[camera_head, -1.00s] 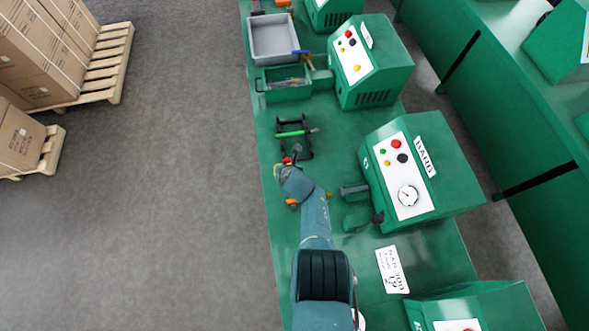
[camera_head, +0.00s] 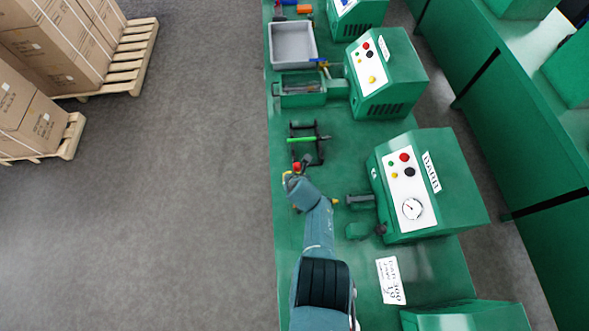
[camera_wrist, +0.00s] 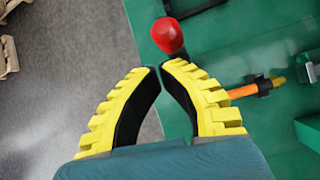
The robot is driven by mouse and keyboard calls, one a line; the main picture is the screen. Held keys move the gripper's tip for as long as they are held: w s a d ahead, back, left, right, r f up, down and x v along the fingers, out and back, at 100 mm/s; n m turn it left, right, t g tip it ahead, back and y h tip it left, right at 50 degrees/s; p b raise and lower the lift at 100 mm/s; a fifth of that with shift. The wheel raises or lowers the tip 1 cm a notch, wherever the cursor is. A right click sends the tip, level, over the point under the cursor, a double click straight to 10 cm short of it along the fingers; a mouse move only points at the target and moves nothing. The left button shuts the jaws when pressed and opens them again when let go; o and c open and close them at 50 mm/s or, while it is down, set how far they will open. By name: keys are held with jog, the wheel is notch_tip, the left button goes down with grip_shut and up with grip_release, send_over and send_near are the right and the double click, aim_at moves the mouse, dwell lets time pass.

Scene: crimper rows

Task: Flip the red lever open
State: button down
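The red lever's round red knob (camera_wrist: 168,36) shows in the wrist view, just beyond my fingertips, over the edge of the green bench. In the head view the small red knob (camera_head: 297,167) is at the bench's left edge, beside my gripper (camera_head: 289,182). My gripper (camera_wrist: 161,68) has yellow ribbed fingers with black pads. Its tips nearly meet, with nothing visible between them. I cannot tell whether the tips touch the knob. The rest of the lever is hidden or hard to make out.
A black stand with a green handle (camera_head: 304,138) lies beyond the knob. An orange rod (camera_wrist: 243,91) lies right of my fingers. A green machine with a gauge (camera_head: 430,185) stands to the right. A grey bin (camera_head: 293,65) is farther back. Open floor lies left.

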jog(key=w+r, duration=0.3)
jog(key=r, duration=0.5)
jog(key=shift+w+r, duration=0.2)
jog(key=shift+w, duration=0.05)
jog(key=shift+a, duration=0.1)
